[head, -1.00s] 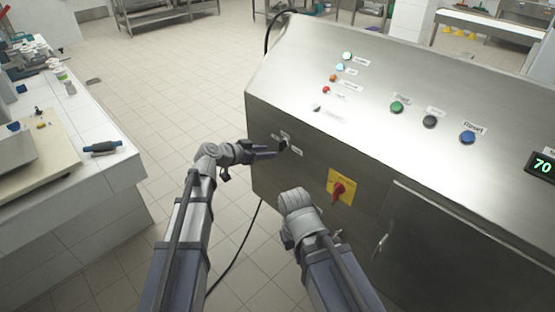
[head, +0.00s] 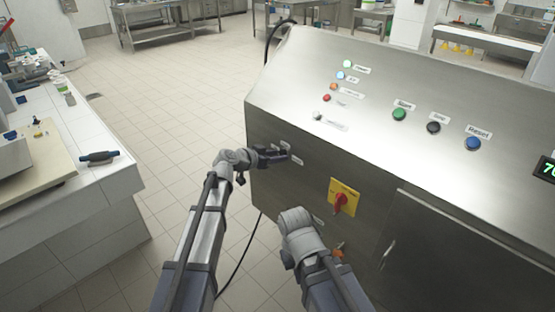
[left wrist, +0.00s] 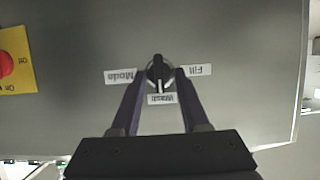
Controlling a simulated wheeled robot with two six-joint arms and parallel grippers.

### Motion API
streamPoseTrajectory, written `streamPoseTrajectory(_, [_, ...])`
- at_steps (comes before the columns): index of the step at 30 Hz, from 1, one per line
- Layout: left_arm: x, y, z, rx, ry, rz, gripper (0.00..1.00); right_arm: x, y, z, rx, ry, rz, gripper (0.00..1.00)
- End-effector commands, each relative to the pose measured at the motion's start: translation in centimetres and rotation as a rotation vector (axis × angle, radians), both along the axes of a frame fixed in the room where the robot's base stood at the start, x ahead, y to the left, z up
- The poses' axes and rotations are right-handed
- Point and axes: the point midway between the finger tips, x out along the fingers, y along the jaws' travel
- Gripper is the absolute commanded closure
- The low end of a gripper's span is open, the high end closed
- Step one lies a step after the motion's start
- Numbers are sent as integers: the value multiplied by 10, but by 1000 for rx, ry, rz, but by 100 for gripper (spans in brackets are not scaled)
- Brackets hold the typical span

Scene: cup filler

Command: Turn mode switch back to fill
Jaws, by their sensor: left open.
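The mode switch (left wrist: 158,72) is a dark round knob with a pale pointer line on the machine's front panel, in the left wrist view. That view is upside down. Its labels are Mode (left wrist: 120,76), Fill (left wrist: 195,70) and Wash (left wrist: 161,99), and the pointer line points toward Wash. My left gripper (left wrist: 160,77) is open, with one finger on each side of the knob; contact cannot be told. In the head view my left gripper (head: 284,155) is at the panel and hides the switch. My right arm's wrist (head: 298,224) shows, but its fingers are hidden.
A red rotary switch on a yellow plate (head: 343,197) is right of my left gripper. Lamps and green, black and blue buttons (head: 473,143) line the sloped top. A door handle (head: 387,254) sticks out low. A white tiled counter (head: 95,185) stands left, with open floor between.

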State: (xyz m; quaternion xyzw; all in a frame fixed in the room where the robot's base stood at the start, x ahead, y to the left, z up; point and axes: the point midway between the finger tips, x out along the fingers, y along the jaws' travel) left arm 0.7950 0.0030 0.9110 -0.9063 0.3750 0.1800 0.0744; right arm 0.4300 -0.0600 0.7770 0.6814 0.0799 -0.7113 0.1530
Motion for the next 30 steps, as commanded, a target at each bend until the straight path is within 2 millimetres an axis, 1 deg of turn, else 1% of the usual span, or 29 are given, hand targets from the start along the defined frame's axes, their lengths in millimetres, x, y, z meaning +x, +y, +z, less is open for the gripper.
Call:
streamPoseTrajectory(7, [1, -2, -1, 0, 0, 0, 55, 0, 0, -1, 0, 0, 0, 100])
streamPoseTrajectory(8, [1, -2, -1, 0, 0, 0, 57, 0, 0, -1, 0, 0, 0, 100])
streamPoseTrajectory(19, [1, -1, -1, 0, 0, 1, 99, 0, 0, -1, 0, 0, 0, 100])
streamPoseTrajectory(20, [1, -1, -1, 0, 0, 1, 100, 0, 0, -1, 0, 0, 0, 100])
streamPoseTrajectory(30, [1, -1, -1, 1, 0, 1, 100, 0, 0, -1, 0, 0, 0, 100])
